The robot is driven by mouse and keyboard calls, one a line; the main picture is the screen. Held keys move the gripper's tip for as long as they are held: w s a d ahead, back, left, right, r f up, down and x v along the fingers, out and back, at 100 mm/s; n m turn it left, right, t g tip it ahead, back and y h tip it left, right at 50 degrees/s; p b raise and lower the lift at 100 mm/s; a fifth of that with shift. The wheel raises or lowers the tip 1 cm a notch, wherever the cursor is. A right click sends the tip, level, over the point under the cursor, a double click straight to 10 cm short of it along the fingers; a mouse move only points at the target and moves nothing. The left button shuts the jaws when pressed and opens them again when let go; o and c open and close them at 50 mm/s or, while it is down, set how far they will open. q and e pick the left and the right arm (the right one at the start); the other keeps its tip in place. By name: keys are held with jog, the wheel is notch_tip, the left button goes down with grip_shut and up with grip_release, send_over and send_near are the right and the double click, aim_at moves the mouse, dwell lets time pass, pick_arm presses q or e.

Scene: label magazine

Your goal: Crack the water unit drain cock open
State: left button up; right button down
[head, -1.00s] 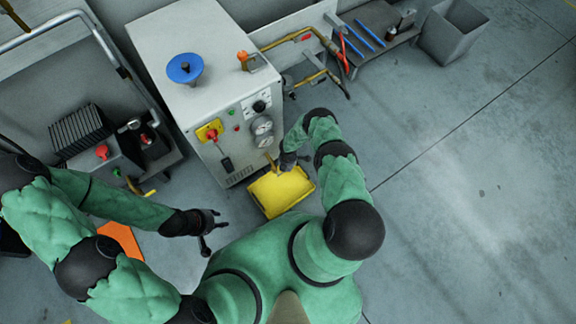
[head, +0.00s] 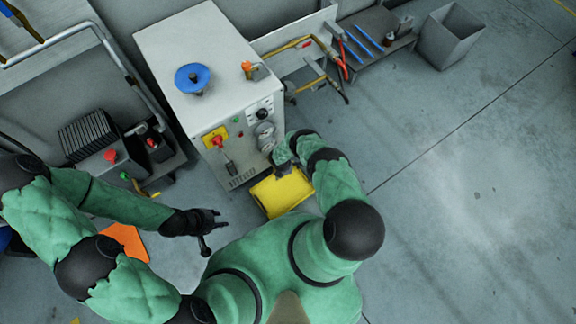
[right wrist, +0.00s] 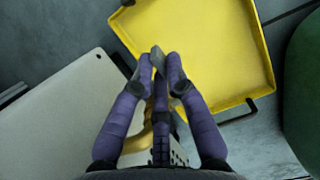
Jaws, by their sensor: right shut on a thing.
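The water unit is a pale cabinet (head: 195,55) with gauges and knobs on its front. In the right wrist view, my right gripper (right wrist: 160,68) is shut on a small grey lever (right wrist: 158,55), apparently the drain cock's handle. A brass part (right wrist: 134,145) shows behind its fingers, partly covered. In the head view, my right gripper (head: 281,168) is low at the cabinet's front, above the yellow tray (head: 272,205), and it hides the cock. My left gripper (head: 212,230) is open and empty, left of the tray and away from the cabinet.
A blue handwheel (head: 192,78) and an orange valve handle (head: 247,67) are on the cabinet top. A red switch (head: 217,141) is on its front. A bench with tools (head: 372,38) and a grey bin (head: 452,35) stand behind right. Floor on the right is clear.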

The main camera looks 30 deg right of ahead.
jog(key=c, duration=1.2)
grip_release()
jog(key=shift+v, duration=6)
jog(key=s+a+r+m+y+p, duration=0.1)
jog(key=s+a+r+m+y, duration=0.3)
jog(key=r, duration=0.3)
jog(key=s+a+r+m+g+y, duration=0.1)
jog(key=s+a+r+m, duration=0.4)
jog(key=a+r+m, duration=0.15)
jog(key=s+a+r+m+y+p, duration=0.1)
jog(key=s+a+r+m+y, duration=0.25)
jog(key=a+r+m, duration=0.35)
jog(key=s+d+r+m, duration=0.1)
jog(key=r, duration=0.1)
jog(key=s+r+m+h, duration=0.1)
jog(key=s+r, duration=0.1)
jog(key=r, duration=0.1)
jog(key=s+d+r+m+t, duration=0.1)
jog(key=r, duration=0.1)
jog(key=shift+s+d+r+m+h, duration=0.35)
jog(key=shift+r, duration=0.05)
